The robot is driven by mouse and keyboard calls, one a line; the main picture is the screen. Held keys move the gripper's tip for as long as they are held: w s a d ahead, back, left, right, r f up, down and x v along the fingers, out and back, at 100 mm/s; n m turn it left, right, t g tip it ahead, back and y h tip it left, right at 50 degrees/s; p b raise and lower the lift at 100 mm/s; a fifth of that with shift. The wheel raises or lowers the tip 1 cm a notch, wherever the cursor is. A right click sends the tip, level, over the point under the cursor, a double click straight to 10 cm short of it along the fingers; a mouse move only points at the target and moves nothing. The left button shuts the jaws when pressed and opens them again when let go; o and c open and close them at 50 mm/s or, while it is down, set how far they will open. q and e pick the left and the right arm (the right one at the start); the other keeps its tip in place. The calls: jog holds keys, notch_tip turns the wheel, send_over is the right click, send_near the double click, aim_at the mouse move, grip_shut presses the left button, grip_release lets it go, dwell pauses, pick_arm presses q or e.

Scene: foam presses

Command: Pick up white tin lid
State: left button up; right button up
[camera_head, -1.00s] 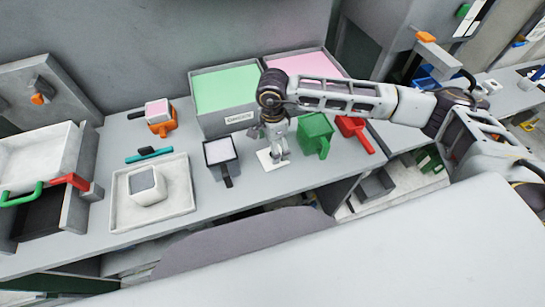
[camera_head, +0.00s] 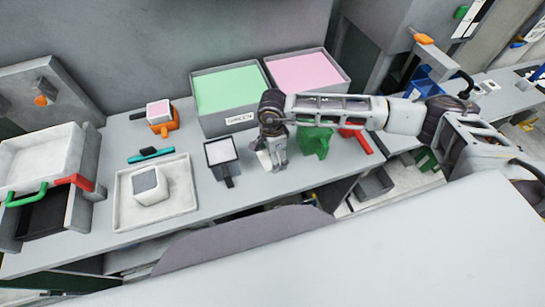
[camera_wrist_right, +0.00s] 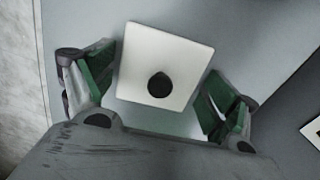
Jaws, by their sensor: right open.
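The white tin lid (camera_wrist_right: 163,60), a square plate with a round black knob, lies between the fingers of my right gripper (camera_wrist_right: 155,88) in the right wrist view. The fingers are open, with green pads on either side of the lid; no firm contact shows. In the head view my right gripper (camera_head: 273,160) is low over the grey table, and a white edge of the lid (camera_head: 263,159) shows at its left; the rest is hidden behind the gripper. My left gripper is not in view.
A dark square tin with a pale top (camera_head: 220,152) stands close left of the gripper. A green tin (camera_head: 316,143) and a red-handled item (camera_head: 358,140) stand to the right. Behind are the green-filled bin (camera_head: 228,122) and the pink-filled bin. A white tray (camera_head: 125,214) lies left.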

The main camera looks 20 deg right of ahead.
dwell(0.3)
jog(key=c, duration=0.7)
jog(key=shift+r, duration=0.1)
jog(key=shift+r+b, duration=0.85)
jog(key=shift+r, duration=4.1)
jog(key=shift+f, duration=0.1)
